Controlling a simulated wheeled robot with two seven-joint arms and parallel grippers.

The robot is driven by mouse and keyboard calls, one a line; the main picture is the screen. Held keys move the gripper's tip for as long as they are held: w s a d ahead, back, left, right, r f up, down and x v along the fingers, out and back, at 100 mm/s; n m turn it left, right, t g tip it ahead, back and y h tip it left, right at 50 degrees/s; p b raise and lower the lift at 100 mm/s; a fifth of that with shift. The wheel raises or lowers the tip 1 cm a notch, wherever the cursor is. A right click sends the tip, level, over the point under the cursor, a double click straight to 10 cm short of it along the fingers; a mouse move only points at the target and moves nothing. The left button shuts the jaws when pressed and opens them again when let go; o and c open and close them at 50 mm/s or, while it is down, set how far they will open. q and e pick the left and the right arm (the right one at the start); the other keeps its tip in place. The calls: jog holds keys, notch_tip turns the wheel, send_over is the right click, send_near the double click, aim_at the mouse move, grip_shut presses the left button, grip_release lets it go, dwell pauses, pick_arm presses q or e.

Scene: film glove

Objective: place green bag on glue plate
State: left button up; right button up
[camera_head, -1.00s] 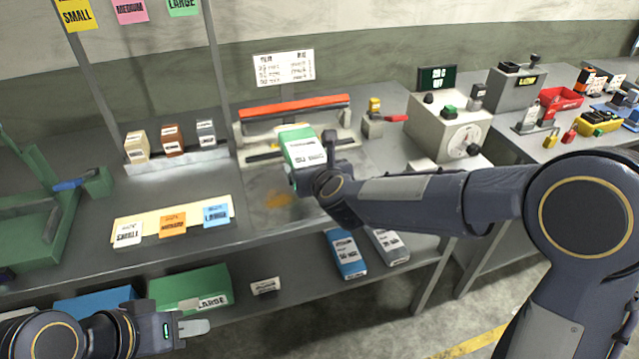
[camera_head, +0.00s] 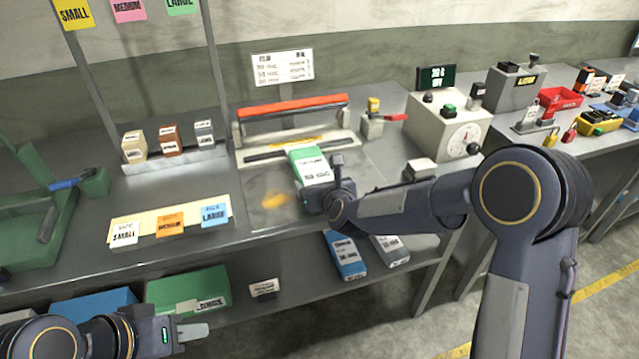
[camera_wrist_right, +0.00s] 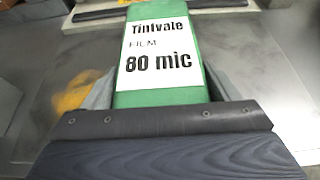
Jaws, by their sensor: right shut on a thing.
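The green bag (camera_head: 312,168) has a white label and is in my right gripper (camera_head: 318,190), just in front of the sealer with the red bar. In the right wrist view the bag (camera_wrist_right: 160,55) points away from me, its label reading "Tinivale FILM 80 mic". The right gripper's fingers (camera_wrist_right: 158,95) are shut on the bag's near end. A shiny metal plate (camera_head: 255,215) with an orange smudge lies below and left of the bag; I cannot tell whether they touch. My left gripper (camera_head: 193,330) is at the lower left, empty; its finger gap is unclear.
The sealer (camera_head: 292,107) stands behind the bag. A white machine with a dial (camera_head: 450,125) stands to the right. Small, medium and large cards (camera_head: 172,225) lie at left. Blue and grey packs (camera_head: 345,255) rest on the lower shelf.

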jog(key=shift+f, duration=0.15)
jog(key=o, duration=0.9)
jog(key=shift+o, duration=0.2)
jog(key=shift+r, duration=0.3)
jog(key=s+d+r+n+g, duration=0.1)
jog(key=s+d+r+n, duration=0.2)
jog(key=s, duration=0.2)
jog(key=s+d+r+n+y+b, duration=0.1)
jog(key=s+d+r+n, duration=0.15)
jog(key=s, duration=0.25)
jog(key=s+d+r+n+g, duration=0.1)
jog(key=s+d+r+n, duration=0.1)
jog(key=s+d+n, duration=0.3)
jog(key=s+d+f+n+g, duration=0.1)
jog(key=s+d+n, duration=0.2)
jog(key=s+n, duration=0.3)
jog(key=s+d+f+n+g+h, duration=0.1)
jog(key=s+d+f+n+g, duration=0.1)
jog(key=s+n, duration=0.5)
jog(key=s+d+f+n+g, duration=0.2)
jog(key=s+d+n, duration=0.3)
jog(key=s, duration=0.5)
jog(key=shift+s+n, duration=0.15)
jog(key=shift+n, duration=1)
